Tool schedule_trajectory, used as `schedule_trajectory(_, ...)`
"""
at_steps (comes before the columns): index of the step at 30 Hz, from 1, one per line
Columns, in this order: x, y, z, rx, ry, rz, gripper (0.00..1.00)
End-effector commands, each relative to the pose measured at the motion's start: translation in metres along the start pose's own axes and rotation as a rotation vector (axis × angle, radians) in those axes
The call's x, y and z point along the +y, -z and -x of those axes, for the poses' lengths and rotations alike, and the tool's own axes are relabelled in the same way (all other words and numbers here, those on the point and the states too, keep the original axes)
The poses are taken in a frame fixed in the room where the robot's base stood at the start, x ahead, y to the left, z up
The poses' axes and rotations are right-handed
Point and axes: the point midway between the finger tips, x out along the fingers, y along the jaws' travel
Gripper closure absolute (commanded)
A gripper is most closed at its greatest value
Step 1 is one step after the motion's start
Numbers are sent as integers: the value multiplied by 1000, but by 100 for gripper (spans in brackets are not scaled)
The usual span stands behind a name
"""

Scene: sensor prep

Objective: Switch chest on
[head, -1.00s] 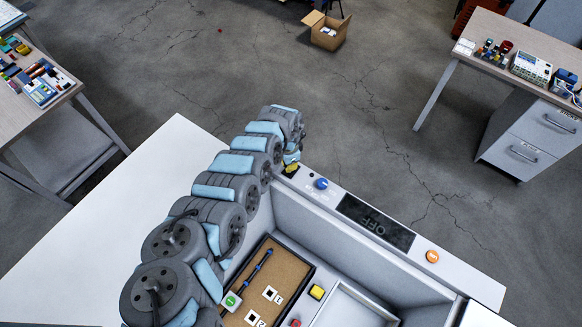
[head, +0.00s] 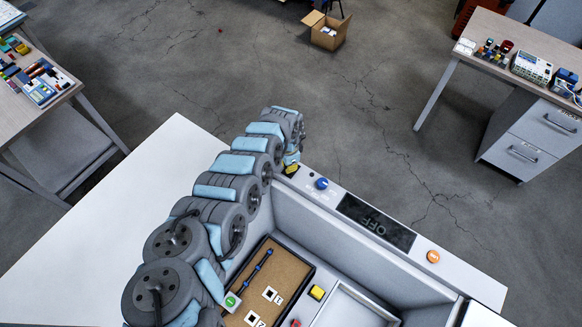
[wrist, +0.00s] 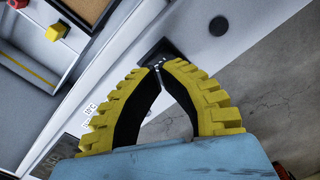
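The chest (head: 345,243) is an open light-grey box with a wide rim. A dark display (head: 375,222) on its rim reads OFF. A blue knob (head: 321,183) and an orange button (head: 433,257) sit on the same rim. My gripper (head: 291,168) is at the rim's far left end, beyond the blue knob. In the wrist view my gripper (wrist: 160,66) has its yellow fingers bowed, with their tips together. The tips are over a small black plate (wrist: 153,52) on the rim, with a small light spot between them. Whether a switch lever is pinched there cannot be told.
Inside the chest are a brown board (head: 265,268) with labels, a yellow block (head: 317,292) and a white tray (head: 345,308). Desks stand at left (head: 68,85) and right (head: 450,62). A cardboard box (head: 327,30) is on the open floor.

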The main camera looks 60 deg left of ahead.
Motion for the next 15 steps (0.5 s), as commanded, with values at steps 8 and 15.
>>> schedule_trajectory(8,0,0,-4,0,0,0,100)
schedule_trajectory(15,0,0,-7,0,0,0,100)
